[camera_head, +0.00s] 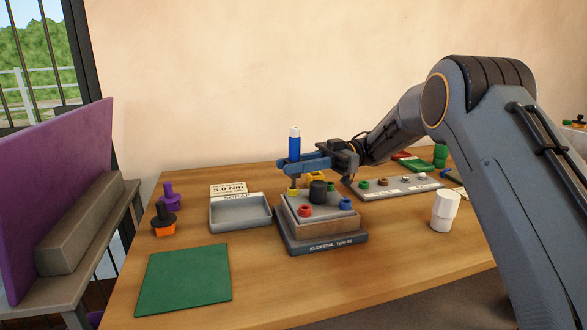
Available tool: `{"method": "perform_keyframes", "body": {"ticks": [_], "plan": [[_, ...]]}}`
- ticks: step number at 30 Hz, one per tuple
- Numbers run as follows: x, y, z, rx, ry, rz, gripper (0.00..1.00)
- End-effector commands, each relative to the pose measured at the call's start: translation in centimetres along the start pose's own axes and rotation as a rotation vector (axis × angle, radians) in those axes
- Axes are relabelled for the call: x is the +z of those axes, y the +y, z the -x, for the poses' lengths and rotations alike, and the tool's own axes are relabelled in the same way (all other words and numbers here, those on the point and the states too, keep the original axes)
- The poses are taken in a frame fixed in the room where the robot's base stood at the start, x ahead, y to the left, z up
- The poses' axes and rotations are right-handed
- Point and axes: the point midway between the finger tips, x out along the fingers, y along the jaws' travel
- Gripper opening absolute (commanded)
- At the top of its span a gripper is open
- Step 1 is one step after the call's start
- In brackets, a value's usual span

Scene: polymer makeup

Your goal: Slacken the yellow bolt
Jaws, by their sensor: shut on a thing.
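My gripper (300,164) is shut on an upright driver-like tool with a blue body and white top (294,145). The tool's thin shaft points down toward the yellow bolt (292,192) at the back left corner of the fixture. The tip appears to meet the bolt, but I cannot tell whether it is seated. The fixture (325,229) is a stepped block on a dark grey base labelled KLOPSTAL. It also carries a red bolt (305,210), a blue bolt (345,204) and a black cylinder (318,191). A second yellow piece (316,175) shows behind, partly hidden.
A grey SCRAP tray (240,224) stands left of the fixture, apparently empty. A grey rack (400,191) with small coloured parts lies right. A white cup-like piece (444,211) stands front right. A green mat (184,279) lies front left, near purple and orange-black pieces (164,219).

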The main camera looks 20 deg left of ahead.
Motion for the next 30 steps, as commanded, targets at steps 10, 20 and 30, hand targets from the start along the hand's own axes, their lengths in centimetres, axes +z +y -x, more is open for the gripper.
{"method": "perform_keyframes", "body": {"ticks": [10,20,30], "plan": [[0.1,0.0,0.1,-0.001,-0.001,-0.001,0.38],[-0.1,0.0,0.0,-0.001,-0.001,0.0,0.43],[-4.8,0.0,0.1,-0.001,-0.002,0.004,0.43]]}}
